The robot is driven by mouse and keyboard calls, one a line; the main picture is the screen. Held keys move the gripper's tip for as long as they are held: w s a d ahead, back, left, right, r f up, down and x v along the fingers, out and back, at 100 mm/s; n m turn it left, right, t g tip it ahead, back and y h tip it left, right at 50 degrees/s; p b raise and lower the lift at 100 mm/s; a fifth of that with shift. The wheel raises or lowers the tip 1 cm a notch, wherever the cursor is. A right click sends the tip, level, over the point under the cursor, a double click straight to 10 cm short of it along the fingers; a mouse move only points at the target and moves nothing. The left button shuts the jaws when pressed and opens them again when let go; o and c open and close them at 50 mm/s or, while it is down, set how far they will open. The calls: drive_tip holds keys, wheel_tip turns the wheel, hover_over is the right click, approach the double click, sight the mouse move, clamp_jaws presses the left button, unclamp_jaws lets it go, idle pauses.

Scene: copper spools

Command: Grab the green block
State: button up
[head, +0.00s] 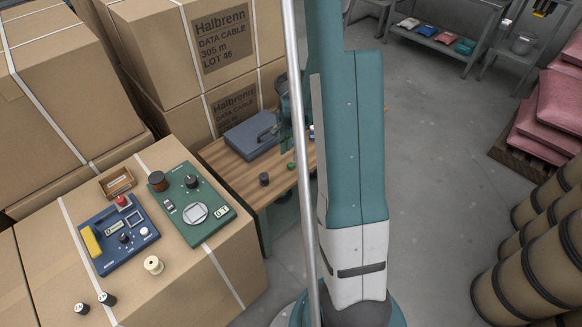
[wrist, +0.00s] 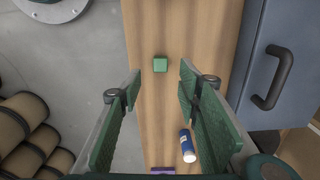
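The green block (wrist: 161,64) is a small cube on the narrow wooden bench top (wrist: 156,30). In the head view, a small green shape (head: 291,166) near the bench's front edge looks like the same block. My gripper (wrist: 160,82) is open and empty above the bench, its two green finger pads wide apart. In the wrist view the block appears just ahead of the fingertips, in line with the gap between them, and nothing touches it. In the head view my gripper (head: 291,108) is partly hidden behind a pole and my arm.
A blue-grey case (head: 250,136) with a dark handle lies on the bench, right of the block in the wrist view. A dark cylinder (head: 264,179) stands near the block. Stacked cartons (head: 180,50) rise behind.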

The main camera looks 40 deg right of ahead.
sight(291, 164)
drive_tip(key=shift+f, duration=0.95)
drive_tip(key=shift+f, duration=0.1)
drive_tip(key=shift+f+b, duration=1.1)
drive_tip(key=shift+f, duration=1.4)
drive_tip(key=shift+c, duration=0.2)
drive_tip(key=c, duration=0.8)
